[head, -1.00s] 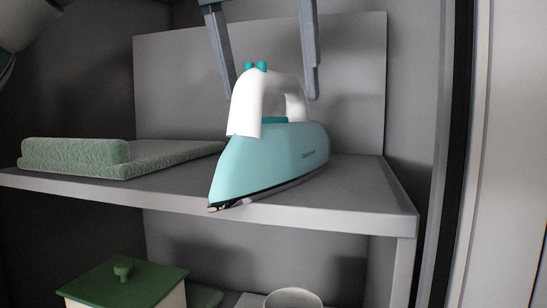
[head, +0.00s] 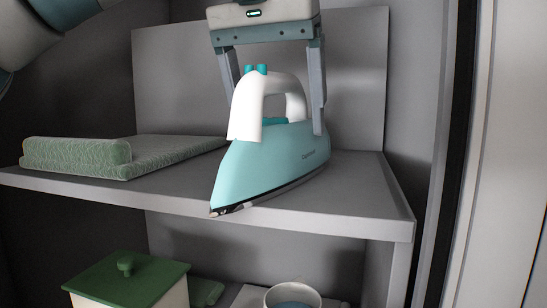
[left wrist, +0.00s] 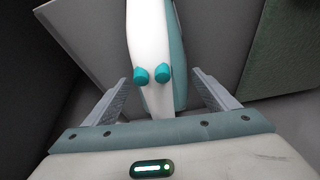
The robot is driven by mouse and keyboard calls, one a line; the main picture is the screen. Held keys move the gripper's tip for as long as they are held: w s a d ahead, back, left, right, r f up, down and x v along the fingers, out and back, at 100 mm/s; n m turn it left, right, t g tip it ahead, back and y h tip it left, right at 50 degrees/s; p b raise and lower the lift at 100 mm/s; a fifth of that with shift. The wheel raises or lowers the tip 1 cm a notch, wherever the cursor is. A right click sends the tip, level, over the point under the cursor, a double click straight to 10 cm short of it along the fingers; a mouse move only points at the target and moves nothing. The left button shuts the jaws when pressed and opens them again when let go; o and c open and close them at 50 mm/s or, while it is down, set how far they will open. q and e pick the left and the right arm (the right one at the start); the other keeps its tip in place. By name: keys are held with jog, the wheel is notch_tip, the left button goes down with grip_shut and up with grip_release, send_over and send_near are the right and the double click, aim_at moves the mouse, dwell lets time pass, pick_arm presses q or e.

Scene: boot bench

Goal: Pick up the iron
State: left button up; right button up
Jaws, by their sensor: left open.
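The iron (head: 262,160) has a light teal body, a white arched handle and two dark teal knobs on top. It stands on the grey upper shelf (head: 350,190), its tip at the front edge. My left gripper (head: 276,112) has come down from above. Its jaws are open, one finger on each side of the handle, with the right finger in front of part of the body. In the left wrist view, the iron's handle (left wrist: 150,95) lies between the spread fingers with gaps on both sides. My right gripper is not in view.
A green patterned folded cloth or board (head: 75,155) lies on the shelf to the left. Below are a box with a green lid (head: 125,280) and a white round vessel (head: 292,295). A grey back panel stands behind the iron. A vertical frame (head: 455,150) bounds the right.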

aim_at(278, 81)
pick_arm(q)
jog(key=c, duration=1.9)
jog(key=shift+w+r, duration=0.1)
grip_shut()
jog(key=shift+r, duration=0.2)
jog(key=shift+r+b, duration=0.3)
jog(key=shift+r, duration=0.4)
notch_tip(278, 81, up, 2)
jog(key=s+d+r+b, duration=0.1)
jog(key=s+d+r, duration=0.4)
jog(key=s, duration=0.5)
jog(key=shift+d+r, duration=0.35)
jog(key=shift+r, duration=0.75)
jog(key=shift+s, duration=0.1)
